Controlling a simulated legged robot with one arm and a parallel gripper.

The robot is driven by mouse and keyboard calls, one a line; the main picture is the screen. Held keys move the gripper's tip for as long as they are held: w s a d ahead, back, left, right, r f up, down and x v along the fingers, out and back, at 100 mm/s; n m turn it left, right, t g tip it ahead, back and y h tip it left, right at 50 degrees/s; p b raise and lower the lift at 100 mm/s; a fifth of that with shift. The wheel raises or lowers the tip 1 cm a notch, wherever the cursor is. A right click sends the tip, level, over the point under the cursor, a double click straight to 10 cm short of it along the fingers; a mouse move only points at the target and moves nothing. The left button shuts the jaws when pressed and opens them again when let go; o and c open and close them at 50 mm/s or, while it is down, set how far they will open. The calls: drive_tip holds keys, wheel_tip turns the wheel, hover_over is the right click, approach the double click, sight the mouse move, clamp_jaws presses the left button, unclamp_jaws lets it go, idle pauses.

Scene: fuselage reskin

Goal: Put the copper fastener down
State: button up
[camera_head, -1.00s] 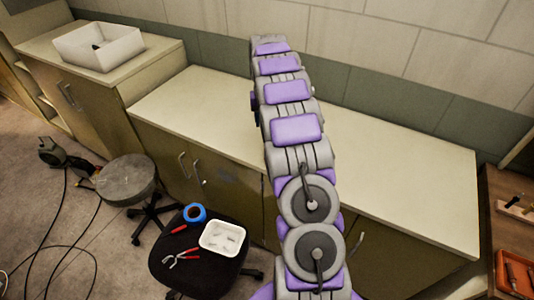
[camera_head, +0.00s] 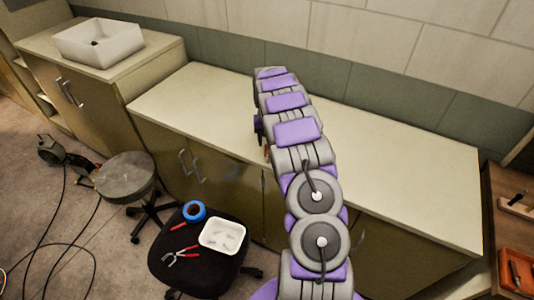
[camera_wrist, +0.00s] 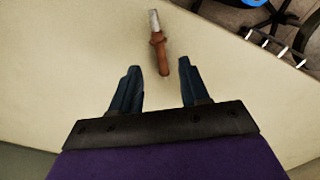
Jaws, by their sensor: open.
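The copper fastener (camera_wrist: 161,52), a reddish-brown piece with a pale metal tip, shows in the wrist view. It appears to lie on the pale worktop (camera_wrist: 85,45). My gripper (camera_wrist: 158,67) is open, with one dark finger on each side of the fastener's near end. The fingers stand clear of it, and most of it extends beyond the fingertips. In the head view my arm hides the gripper, and a small copper-coloured spot shows at the arm's left edge, over the worktop (camera_head: 400,175).
A white bin (camera_head: 98,45) stands on the cabinet at left. A black chair (camera_head: 195,265) holds a white tray (camera_head: 224,236), blue tape (camera_head: 195,211) and red-handled pliers (camera_head: 180,255). A round stool (camera_head: 124,178) stands further left. The worktop right of my arm is clear.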

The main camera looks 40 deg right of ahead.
sight(267, 150)
drive_tip(key=f, duration=0.3)
drive_tip(key=f+b, duration=0.1)
drive_tip(key=f, duration=0.1)
drive_tip(key=shift+w+d+f, duration=0.1)
drive_tip(key=shift+w+d, duration=0.05)
drive_tip(key=shift+w, duration=0.1)
clamp_jaws()
